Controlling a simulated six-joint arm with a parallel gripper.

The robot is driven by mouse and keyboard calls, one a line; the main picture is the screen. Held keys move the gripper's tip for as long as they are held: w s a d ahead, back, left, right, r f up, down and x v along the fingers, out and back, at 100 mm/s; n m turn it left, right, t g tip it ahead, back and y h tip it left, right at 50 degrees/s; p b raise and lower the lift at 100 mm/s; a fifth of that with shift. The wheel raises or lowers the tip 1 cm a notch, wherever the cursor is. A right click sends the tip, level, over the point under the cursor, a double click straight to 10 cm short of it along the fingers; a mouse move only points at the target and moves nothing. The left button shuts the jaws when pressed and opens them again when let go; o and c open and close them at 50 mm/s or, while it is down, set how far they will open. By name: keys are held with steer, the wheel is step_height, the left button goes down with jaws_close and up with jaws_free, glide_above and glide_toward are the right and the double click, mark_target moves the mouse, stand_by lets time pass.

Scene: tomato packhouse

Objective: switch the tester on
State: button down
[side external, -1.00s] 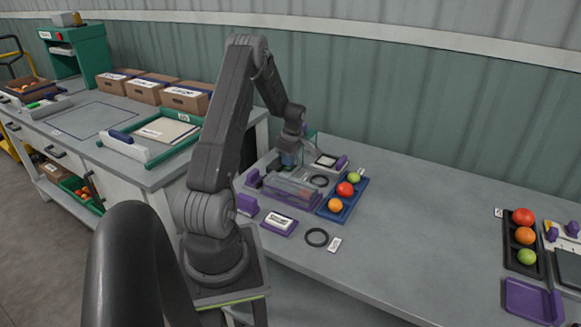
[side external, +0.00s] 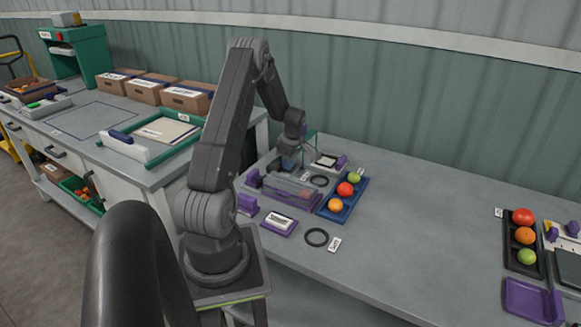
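My gripper (side external: 289,161) is low at the back of a purple-and-grey station on the bench, behind a clear-covered purple box (side external: 290,188). Its fingers are small and partly hidden, so I cannot tell whether they are open or shut. I cannot tell for sure which device is the tester. A small unit with a pale top and a purple part (side external: 328,162) stands just right of my gripper. No switch can be made out at this size.
A blue tray (side external: 323,212) holds red, orange and green tomatoes. A dark tray (side external: 510,262) of tomatoes stands far right. The bench between is clear.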

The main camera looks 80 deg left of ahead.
steer(key=shift+f, duration=0.15)
steer(key=shift+r, duration=3.5)
